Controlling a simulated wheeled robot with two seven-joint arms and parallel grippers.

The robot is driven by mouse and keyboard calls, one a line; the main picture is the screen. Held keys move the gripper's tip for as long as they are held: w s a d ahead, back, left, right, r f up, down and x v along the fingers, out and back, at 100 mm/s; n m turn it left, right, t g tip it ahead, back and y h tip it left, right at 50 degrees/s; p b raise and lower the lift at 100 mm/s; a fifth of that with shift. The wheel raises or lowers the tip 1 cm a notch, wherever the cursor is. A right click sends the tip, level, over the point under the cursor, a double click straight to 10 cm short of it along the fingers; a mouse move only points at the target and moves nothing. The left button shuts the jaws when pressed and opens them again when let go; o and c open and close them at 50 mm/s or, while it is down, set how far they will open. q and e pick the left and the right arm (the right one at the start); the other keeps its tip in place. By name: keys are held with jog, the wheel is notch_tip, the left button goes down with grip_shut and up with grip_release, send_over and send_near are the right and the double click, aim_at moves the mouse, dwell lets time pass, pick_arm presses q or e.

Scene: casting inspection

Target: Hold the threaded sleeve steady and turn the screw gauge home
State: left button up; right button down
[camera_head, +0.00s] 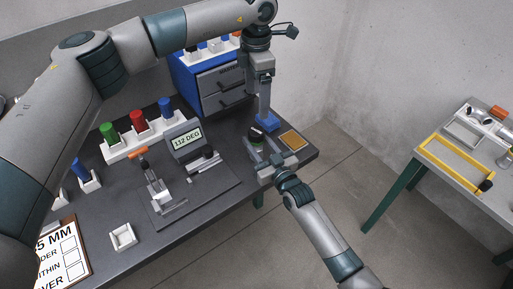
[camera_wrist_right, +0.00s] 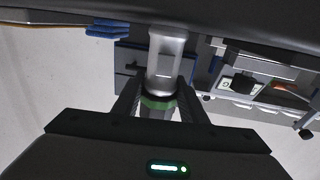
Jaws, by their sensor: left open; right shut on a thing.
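My right gripper (camera_head: 262,157) stands near the table's right end. It is shut on a green-banded part with a dark top (camera_head: 256,135). In the right wrist view its fingers close around the part's green band (camera_wrist_right: 157,104), and a pale silver cylinder (camera_wrist_right: 167,62) extends beyond them. I cannot tell which of this is the threaded sleeve and which the screw gauge. My left gripper (camera_head: 264,108) is open, points down and is just above and right of the held part. A blue piece (camera_head: 267,122) is at its tips; I cannot tell whether they touch.
A yellow-brown tray (camera_head: 293,141) lies right of the grippers. A blue drawer cabinet (camera_head: 190,82) stands behind. Left are a display reading 112 DEG (camera_head: 187,140), a white rack with green, red and blue pieces (camera_head: 125,150), and a small white holder (camera_head: 122,236). Another table (camera_head: 455,165) stands right.

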jog(key=c, duration=1)
grip_release()
jog(key=shift+s, duration=0.1)
jog(key=b+v, duration=0.3)
jog(key=v, duration=1.4)
jog(key=shift+s+d, duration=0.1)
